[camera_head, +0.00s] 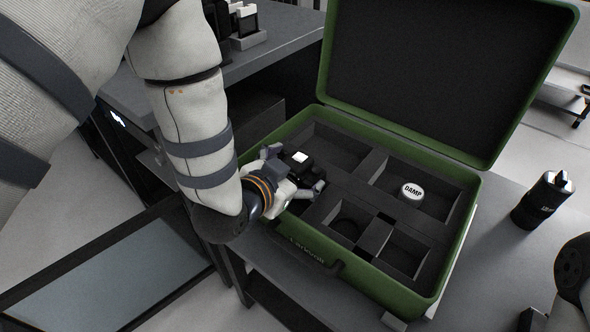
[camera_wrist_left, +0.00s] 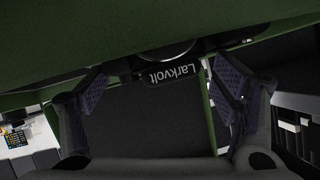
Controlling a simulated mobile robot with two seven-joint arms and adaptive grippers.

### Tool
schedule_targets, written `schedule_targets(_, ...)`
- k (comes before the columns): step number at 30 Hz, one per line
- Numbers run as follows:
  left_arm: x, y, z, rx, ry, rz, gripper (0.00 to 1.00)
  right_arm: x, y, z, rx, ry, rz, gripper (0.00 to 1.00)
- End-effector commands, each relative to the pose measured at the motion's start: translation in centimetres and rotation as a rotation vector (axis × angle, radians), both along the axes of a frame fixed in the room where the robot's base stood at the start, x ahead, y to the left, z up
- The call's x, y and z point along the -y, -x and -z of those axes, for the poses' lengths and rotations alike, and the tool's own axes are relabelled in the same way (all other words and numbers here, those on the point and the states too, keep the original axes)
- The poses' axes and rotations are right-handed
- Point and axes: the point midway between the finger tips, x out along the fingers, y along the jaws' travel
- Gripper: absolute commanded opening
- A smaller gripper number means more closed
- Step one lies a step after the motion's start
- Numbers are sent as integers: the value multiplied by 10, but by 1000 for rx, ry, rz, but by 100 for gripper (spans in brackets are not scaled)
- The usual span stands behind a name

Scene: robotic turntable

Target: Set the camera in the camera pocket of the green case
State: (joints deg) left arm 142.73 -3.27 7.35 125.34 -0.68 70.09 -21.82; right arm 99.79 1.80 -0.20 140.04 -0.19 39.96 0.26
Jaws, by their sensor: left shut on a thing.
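The green case (camera_head: 465,240) stands open on the table with its lid (camera_head: 500,160) raised at the back. Its dark insert has several pockets. My left gripper (camera_head: 297,170) is shut on the black camera (camera_head: 299,160), which has a white top part, over the case's left side. The gripper and camera hide part of the insert there, so I cannot tell whether the camera touches it. In the left wrist view the camera (camera_wrist_left: 172,74), lettered "Larkvolt", sits between the spread fingers. A back-left pocket (camera_head: 338,147) looks empty.
A black cylinder (camera_head: 543,200) stands right of the case. A dark bench (camera_head: 270,50) with equipment lies behind at left.

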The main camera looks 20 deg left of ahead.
Motion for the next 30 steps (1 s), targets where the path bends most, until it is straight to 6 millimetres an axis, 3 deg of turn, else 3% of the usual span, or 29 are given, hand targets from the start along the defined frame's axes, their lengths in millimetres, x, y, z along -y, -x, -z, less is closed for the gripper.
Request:
schedule_targets(9,0,-2,0,6,1,-2,20,0,0,0,0,0,0,40)
schedule_targets(10,0,-1,1,2,1,-1,86,0,0,0,1,0,0,40)
schedule_targets(12,0,-1,0,2,1,-1,100,0,0,0,1,0,0,40)
schedule_targets(24,-1,-1,-5,4,1,-1,100,0,-1,-2,4,0,0,40)
schedule_targets(30,-7,38,-25,1,1,-1,100,0,-8,-10,25,0,0,40)
